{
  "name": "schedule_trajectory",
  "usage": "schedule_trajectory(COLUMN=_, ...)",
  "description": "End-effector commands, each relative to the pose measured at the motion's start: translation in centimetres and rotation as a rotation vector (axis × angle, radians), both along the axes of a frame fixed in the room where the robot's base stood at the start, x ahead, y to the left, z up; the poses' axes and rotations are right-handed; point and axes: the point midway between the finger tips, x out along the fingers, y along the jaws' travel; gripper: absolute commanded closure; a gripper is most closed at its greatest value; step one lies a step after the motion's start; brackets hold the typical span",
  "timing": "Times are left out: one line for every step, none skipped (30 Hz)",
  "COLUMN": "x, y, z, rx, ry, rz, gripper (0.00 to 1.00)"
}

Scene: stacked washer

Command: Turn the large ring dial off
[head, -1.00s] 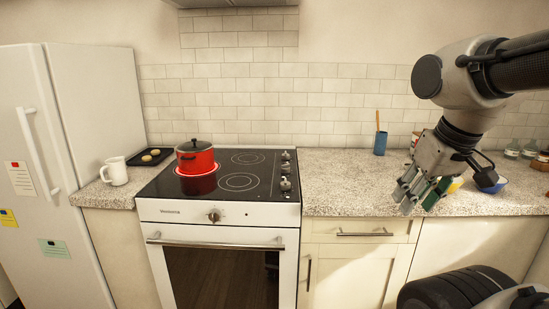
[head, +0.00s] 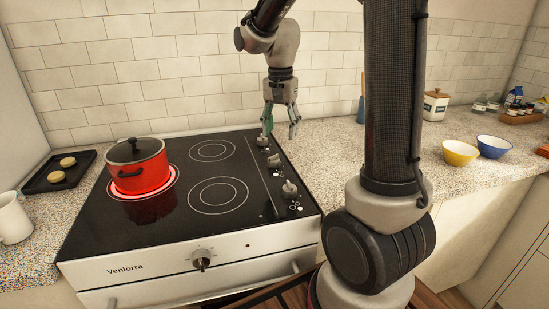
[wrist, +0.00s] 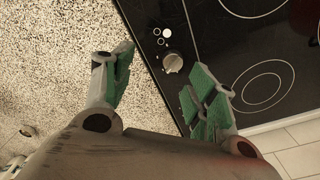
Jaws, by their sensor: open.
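A black glass cooktop (head: 105,232) has a ring glowing red (head: 122,197) under a lidded red pot (head: 142,176). Silver dials stand along its right edge: a front one (head: 289,188), a middle one (head: 274,161) and a back one (head: 262,141). Their markings are too small to read, so I cannot tell which serves the large ring. My gripper (head: 280,131) is open and empty, above the back right of the cooktop. In the wrist view a round dial (wrist: 172,62) shows beyond and between the open green-padded fingers, apart from them.
Another dial (head: 202,259) is on the oven's front panel. A dark tray (head: 58,172) and a white mug (head: 13,217) are left of the cooktop. The tiled wall is close behind my gripper. Yellow (head: 460,152) and blue (head: 494,146) bowls stand on the right counter.

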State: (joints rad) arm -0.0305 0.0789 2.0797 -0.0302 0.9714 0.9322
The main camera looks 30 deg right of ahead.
Motion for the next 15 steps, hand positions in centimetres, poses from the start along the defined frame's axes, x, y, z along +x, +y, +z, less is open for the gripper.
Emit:
schedule_trajectory(x=1.1, y=0.1, z=-1.2, rx=-0.002, ry=0.023, rz=-0.043, gripper=0.42)
schedule_trajectory(x=1.7, y=0.1, z=-1.7, rx=-0.003, ry=0.031, rz=-0.068, gripper=0.42)
schedule_trajectory(x=2.3, y=0.2, z=-2.4, rx=-0.005, ry=0.042, rz=-0.097, gripper=0.42)
schedule_trajectory(x=2.7, y=0.2, z=-2.8, rx=-0.006, ry=0.048, rz=-0.116, gripper=0.42)
schedule_trajectory(x=3.0, y=0.2, z=-3.1, rx=-0.008, ry=0.052, rz=-0.130, gripper=0.42)
schedule_trajectory(x=3.2, y=0.2, z=-3.5, rx=-0.009, ry=0.057, rz=-0.146, gripper=0.42)
schedule_trajectory(x=3.4, y=0.3, z=-3.7, rx=-0.010, ry=0.061, rz=-0.154, gripper=0.42)
schedule_trajectory(x=3.5, y=0.3, z=-4.0, rx=-0.010, ry=0.063, rz=-0.161, gripper=0.42)
schedule_trajectory(x=3.5, y=0.3, z=-4.4, rx=-0.011, ry=0.065, rz=-0.167, gripper=0.42)
schedule_trajectory(x=3.5, y=0.3, z=-4.8, rx=-0.011, ry=0.067, rz=-0.169, gripper=0.42)
schedule_trajectory(x=3.5, y=0.2, z=-5.2, rx=-0.011, ry=0.068, rz=-0.169, gripper=0.42)
schedule_trajectory(x=3.5, y=0.2, z=-5.8, rx=-0.011, ry=0.067, rz=-0.169, gripper=0.42)
schedule_trajectory(x=3.4, y=0.2, z=-6.3, rx=-0.011, ry=0.068, rz=-0.169, gripper=0.42)
schedule_trajectory(x=3.4, y=0.2, z=-6.8, rx=-0.011, ry=0.067, rz=-0.169, gripper=0.42)
schedule_trajectory(x=3.3, y=0.1, z=-7.5, rx=-0.011, ry=0.068, rz=-0.169, gripper=0.42)
